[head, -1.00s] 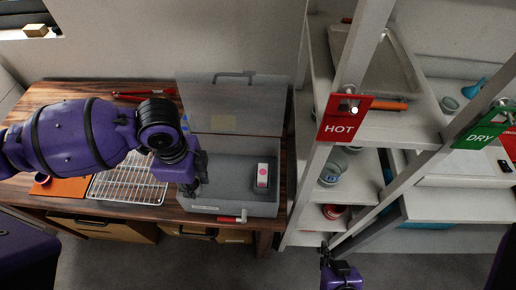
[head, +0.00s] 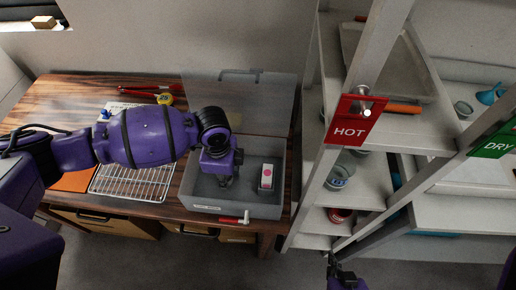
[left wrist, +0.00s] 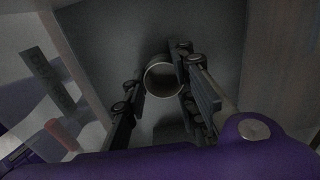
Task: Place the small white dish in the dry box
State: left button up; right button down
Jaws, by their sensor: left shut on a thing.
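The small dish (left wrist: 163,80) shows in the left wrist view as a round rim between the two fingers. It is hidden in the head view. My left gripper (head: 226,181) is shut on it and points down inside the left part of the open grey box (head: 232,208), which I take as the dry box. Whether the dish touches the box floor is unclear. The box's see-through lid (head: 240,90) stands raised behind it. My right gripper (head: 340,276) is at the bottom edge of the head view, too dark and small to read.
A white block with a pink dot (head: 266,177) stands inside the box on the right. A wire rack (head: 132,181) lies left of the box on the wooden table (head: 60,110). A shelf unit with a red HOT sign (head: 355,120) stands to the right.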

pick_arm(q)
jog(key=shift+f, duration=0.1)
jog(key=o, duration=1.1)
notch_tip(320, 180, up, 12)
jog(key=p, duration=0.1)
